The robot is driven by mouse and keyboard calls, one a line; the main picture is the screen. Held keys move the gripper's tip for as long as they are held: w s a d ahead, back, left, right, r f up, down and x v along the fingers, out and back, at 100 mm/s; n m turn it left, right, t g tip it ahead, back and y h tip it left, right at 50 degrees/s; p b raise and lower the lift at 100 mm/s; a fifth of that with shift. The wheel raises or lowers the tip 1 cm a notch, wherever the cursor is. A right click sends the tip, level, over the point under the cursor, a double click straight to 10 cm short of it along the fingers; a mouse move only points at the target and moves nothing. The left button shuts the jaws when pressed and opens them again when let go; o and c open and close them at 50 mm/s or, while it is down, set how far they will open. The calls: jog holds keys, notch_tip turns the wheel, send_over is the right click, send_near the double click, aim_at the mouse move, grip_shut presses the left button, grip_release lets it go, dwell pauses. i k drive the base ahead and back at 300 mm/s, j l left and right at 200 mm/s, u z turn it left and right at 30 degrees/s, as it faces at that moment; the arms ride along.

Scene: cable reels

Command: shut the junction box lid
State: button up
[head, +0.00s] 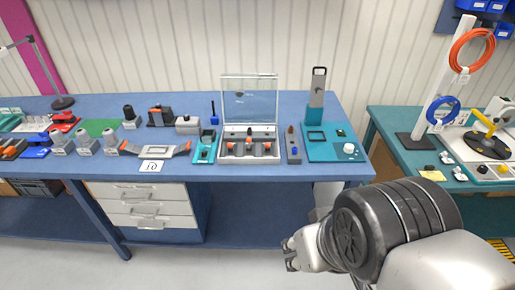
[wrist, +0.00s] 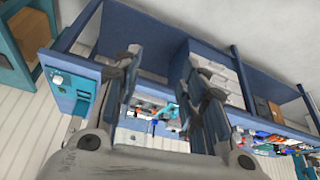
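The junction box (head: 232,158) is a light grey box on the blue workbench, with orange and dark parts inside. Its clear lid (head: 250,98) stands upright at the box's back edge, open. My gripper (head: 288,255) is in front of the bench and below its top, well apart from the box, at the lower middle of the head view. In the wrist view my gripper (wrist: 160,68) has its two fingers spread with nothing between them. The wrist picture is tilted, and I cannot clearly make out the junction box there.
A teal board with an upright post (head: 316,95) is further right. A second table (head: 390,150) holds cable reels. The floor before the bench is clear.

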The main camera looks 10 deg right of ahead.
aim_at(262, 76)
jog(key=k+l+u, duration=0.1)
jog(key=k+l, duration=0.2)
jog(key=i+l+u, duration=0.1)
jog(key=i+l, duration=0.15)
jog(key=i, duration=0.25)
jog(key=i+l, duration=0.25)
jog(key=i, duration=0.25)
jog(key=i+l+u, duration=0.15)
jog(key=i, duration=0.35)
jog(key=i+l, duration=0.2)
jog(key=i, duration=0.3)
